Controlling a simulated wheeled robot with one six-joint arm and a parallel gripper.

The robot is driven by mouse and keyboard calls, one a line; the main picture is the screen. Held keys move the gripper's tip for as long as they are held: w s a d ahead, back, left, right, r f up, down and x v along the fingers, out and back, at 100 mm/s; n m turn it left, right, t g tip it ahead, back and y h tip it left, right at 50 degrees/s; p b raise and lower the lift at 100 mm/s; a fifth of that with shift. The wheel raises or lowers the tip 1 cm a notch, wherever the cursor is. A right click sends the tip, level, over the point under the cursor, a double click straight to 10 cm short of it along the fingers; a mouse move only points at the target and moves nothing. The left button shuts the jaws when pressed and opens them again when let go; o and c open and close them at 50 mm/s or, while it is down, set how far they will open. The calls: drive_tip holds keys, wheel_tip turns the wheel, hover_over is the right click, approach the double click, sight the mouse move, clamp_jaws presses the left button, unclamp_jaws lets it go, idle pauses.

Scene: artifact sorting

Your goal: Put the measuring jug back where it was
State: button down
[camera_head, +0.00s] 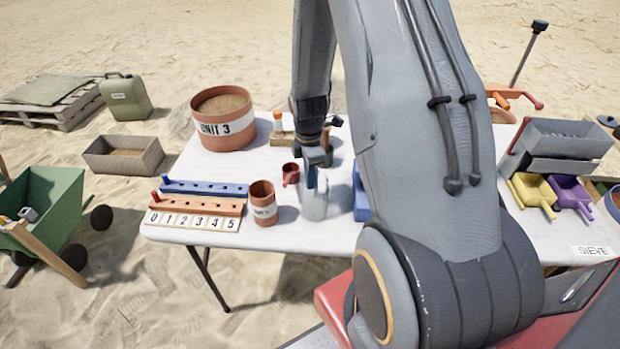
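A grey cylindrical vessel, which looks like the measuring jug (314,204), stands upright on the white table (225,165). My gripper (314,172) points down at the top of this jug, and one finger overlaps its rim. The other finger is hard to make out, so I cannot tell whether the gripper is open or closed on the jug wall. A small dark red cup (290,174) shows at the jug's upper left, close to it. My arm hides much of the table's middle.
A terracotta cup (263,204) stands left of the jug, beside a numbered peg board (195,214) and a blue rack (205,188). A large UNIT 3 tub (222,127) is at back left. A blue object (361,200) lies right. Grey sieve box (555,140), yellow scoop (531,190) and purple scoop (571,193) are far right.

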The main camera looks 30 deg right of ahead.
drive_tip(key=c, duration=2.5)
unclamp_jaws()
drive_tip(key=shift+f, duration=0.15)
drive_tip(key=o, duration=0.5)
